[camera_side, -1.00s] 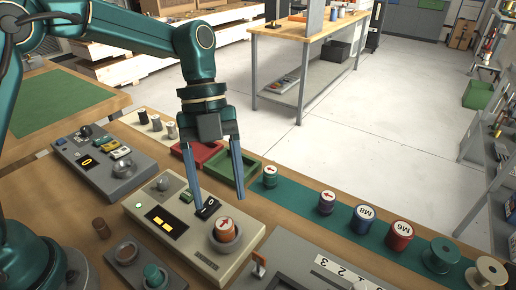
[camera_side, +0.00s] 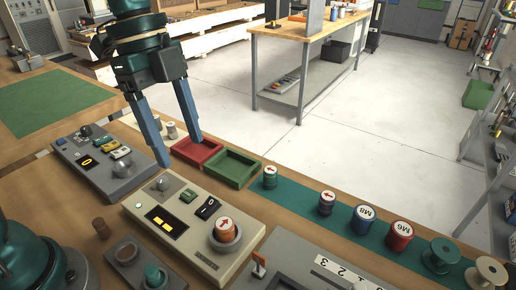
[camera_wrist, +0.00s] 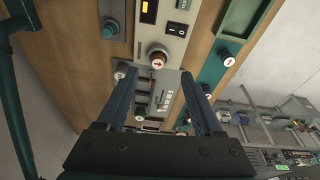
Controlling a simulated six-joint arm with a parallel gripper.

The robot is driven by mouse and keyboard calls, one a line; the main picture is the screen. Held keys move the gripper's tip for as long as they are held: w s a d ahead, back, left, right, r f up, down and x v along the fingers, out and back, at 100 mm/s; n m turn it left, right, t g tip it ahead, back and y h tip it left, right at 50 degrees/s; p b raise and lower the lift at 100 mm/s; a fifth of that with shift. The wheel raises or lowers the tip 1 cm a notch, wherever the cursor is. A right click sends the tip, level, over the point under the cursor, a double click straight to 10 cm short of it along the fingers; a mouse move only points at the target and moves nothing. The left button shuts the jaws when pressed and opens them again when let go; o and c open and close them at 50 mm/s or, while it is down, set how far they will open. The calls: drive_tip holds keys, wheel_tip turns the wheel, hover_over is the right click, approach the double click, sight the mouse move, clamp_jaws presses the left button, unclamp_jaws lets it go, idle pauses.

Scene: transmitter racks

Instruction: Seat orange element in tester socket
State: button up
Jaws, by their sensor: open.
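The orange element (camera_side: 225,229), with a white top and a red arrow, stands upright in the round socket of the beige tester (camera_side: 190,262). It also shows in the wrist view (camera_wrist: 158,60). The tester has a lit yellow display (camera_side: 160,225) and a black rocker switch (camera_side: 207,207). My gripper (camera_side: 180,150) is open and empty, up and to the left of the element in the side view, apart from it. Its blue fingers are spread wide. How deep the element sits in the socket cannot be told.
A red tray (camera_side: 182,153) and a green tray (camera_side: 254,163) stand behind the tester. Several cylinders and spools line a green strip (camera_side: 295,202) at right. A grey control box (camera_side: 112,176) stands at left, and a grey panel (camera_side: 285,272) in front.

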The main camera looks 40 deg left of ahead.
drive_tip(key=s+a+f+n+t+y, duration=0.1)
drive_tip(key=s+n, duration=0.3)
drive_tip(key=n, duration=0.4)
drive_tip(key=s+a+f+n+t+y, duration=0.1)
drive_tip(key=s+a+n+t, duration=0.3)
drive_tip(key=n, duration=0.5)
drive_tip(key=shift+s+a+f+t, duration=0.25)
drive_tip(key=shift+s+f+t, duration=0.05)
drive_tip(key=shift+f, duration=0.45)
